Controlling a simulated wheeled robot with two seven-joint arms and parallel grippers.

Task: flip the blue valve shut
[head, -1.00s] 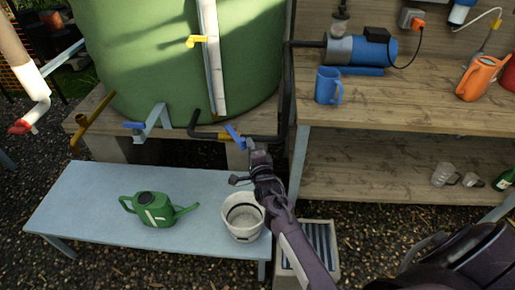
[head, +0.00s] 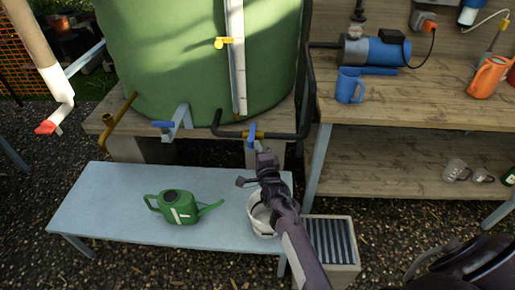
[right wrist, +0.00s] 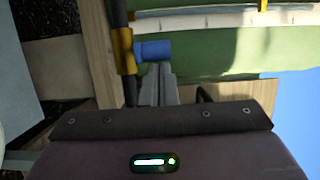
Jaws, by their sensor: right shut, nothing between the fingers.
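The blue valve handle (head: 251,132) sits on a brass-coloured valve body (head: 232,134) in the black pipe low in front of the green tank. The handle stands across the pipe. In the right wrist view the blue handle (right wrist: 153,50) sticks out sideways from the brass body (right wrist: 124,52). My right gripper (head: 265,156) is shut and empty, just in front of the valve. In the wrist view its fingertips (right wrist: 158,70) end right by the handle; I cannot tell whether they touch it. My left gripper is not in view.
Another blue-handled tap (head: 164,124) and a yellow-handled one (head: 224,42) are at the green tank (head: 160,60). A green watering can (head: 178,207) and a white bucket (head: 260,224) stand on the low grey bench (head: 100,205). A wooden workbench (head: 420,95) stands at the right.

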